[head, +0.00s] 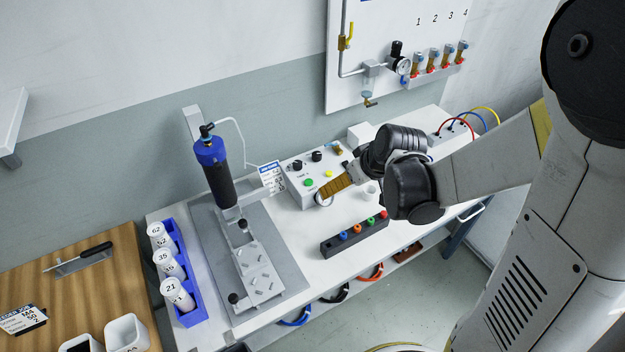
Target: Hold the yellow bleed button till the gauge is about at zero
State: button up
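A white control box (300,194) stands on the white bench. It has dark knobs and a green button (309,182) on top. A small yellow button (329,174) shows just beside my gripper. My gripper (324,192) reaches in from the right, its brown fingers low over the box's front right part. I cannot tell whether it touches the box or a button, or how its fingers are set. A round gauge (323,201) on the box front is partly hidden by the fingers; its needle is not readable. Another gauge (402,66) is on the wall panel, its needle too small to read.
A dark block with coloured tops (354,236) lies in front of the box. A blue rack (190,314) of white cups stands left. Coloured hoses are at the right.

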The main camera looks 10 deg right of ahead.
jog(key=b+x, duration=0.5)
jog(key=x, duration=0.4)
jog(key=shift+b, duration=0.35)
jog(key=shift+w, duration=0.1)
jog(key=p+v, duration=0.6)
jog(key=v, duration=0.4)
jog(key=shift+p, duration=0.4)
jog(key=s+a+r+m+t+h, duration=0.1)
jog(key=s+r+m, duration=0.2)
jog(key=s+r, duration=1)
jog(key=s, duration=0.2)
jog(key=shift+s+a+m+h, duration=0.15)
jog(key=shift+s+m+h, duration=0.15)
jog(key=shift+h, duration=0.1)
